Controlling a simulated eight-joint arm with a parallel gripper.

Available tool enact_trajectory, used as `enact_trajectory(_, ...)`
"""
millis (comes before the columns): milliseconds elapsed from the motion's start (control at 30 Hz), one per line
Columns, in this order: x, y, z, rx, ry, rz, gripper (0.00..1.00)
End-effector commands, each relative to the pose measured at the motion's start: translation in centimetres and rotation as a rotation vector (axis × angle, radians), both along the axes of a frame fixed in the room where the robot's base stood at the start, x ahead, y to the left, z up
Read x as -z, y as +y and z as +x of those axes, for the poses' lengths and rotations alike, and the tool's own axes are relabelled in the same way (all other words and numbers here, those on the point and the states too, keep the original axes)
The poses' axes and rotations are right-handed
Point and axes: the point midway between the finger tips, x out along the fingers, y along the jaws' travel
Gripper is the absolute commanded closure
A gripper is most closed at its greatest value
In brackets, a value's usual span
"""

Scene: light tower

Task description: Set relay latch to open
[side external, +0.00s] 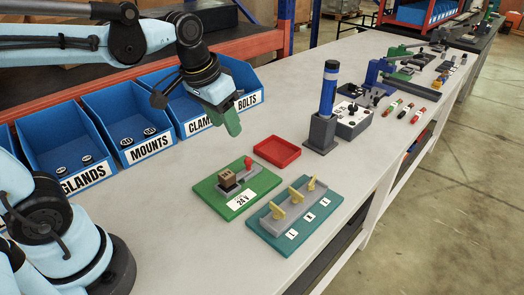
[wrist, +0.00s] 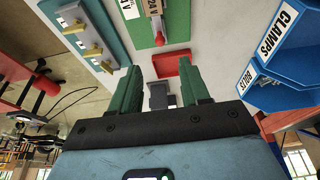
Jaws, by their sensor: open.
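A green board (side external: 208,189) marked 24 V lies on the bench. It bears a grey base with a brown block (side external: 228,180) at one end and a red knob or latch (side external: 248,163) at the other. Which part is the relay latch, and its setting, I cannot tell. My gripper (side external: 229,122) hangs above the bench, behind the board and in front of the blue bins, touching nothing. In the wrist view my gripper (wrist: 160,86) has its two green fingers apart with nothing held. The green board (wrist: 145,22) and its red part (wrist: 160,38) show beyond the fingertips.
A teal board (side external: 312,227) with three yellow levers lies nearer the front edge. A red tray (side external: 277,151) lies behind. A blue light tower (side external: 328,90) stands upright in a dark base. Blue bins (side external: 70,128) line the back. The bench surface around the green board is partly clear.

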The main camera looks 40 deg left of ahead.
Motion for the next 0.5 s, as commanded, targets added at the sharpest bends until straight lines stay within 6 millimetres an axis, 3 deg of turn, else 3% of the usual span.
enact_trajectory(200, -0.5, -0.1, 3.5, 0.000, 0.175, 0.000, 0.54)
enact_trajectory(500, -0.1, -0.2, 5.9, 0.000, 0.311, 0.001, 0.54)
